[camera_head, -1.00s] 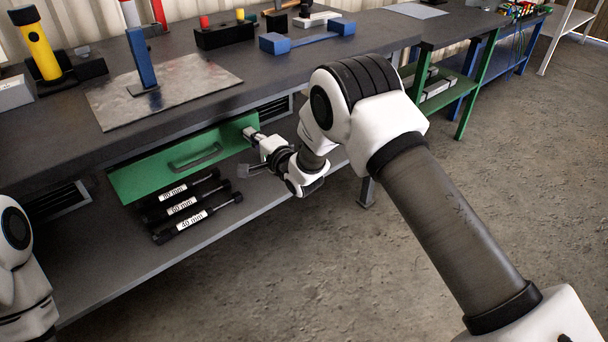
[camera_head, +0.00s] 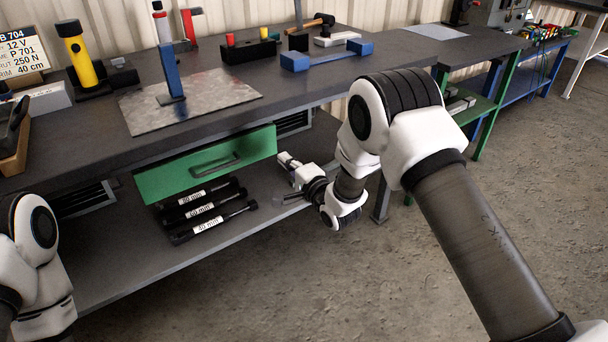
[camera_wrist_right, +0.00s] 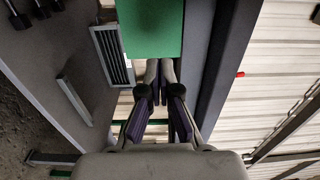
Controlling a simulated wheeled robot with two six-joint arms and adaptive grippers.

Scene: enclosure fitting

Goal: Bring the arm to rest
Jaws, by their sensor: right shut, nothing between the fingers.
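My right arm reaches across from the lower right. Its right gripper (camera_head: 284,158) is just right of the lower right corner of the green drawer (camera_head: 165,180), below the bench top, with a small gap in the head view. In the right wrist view the gripper (camera_wrist_right: 159,72) has its two grey fingertips together with nothing between them. The drawer front (camera_wrist_right: 150,25) fills the upper middle there, beyond the fingertips. My left arm shows in part at the lower left of the head view. Its gripper is out of view.
The dark bench top (camera_head: 75,125) overhangs my gripper. Three labelled black bars (camera_head: 205,208) lie on the lower shelf (camera_head: 110,280). A metal plate (camera_head: 225,92) carries a blue post (camera_head: 171,72). The floor (camera_head: 330,290) in front is clear.

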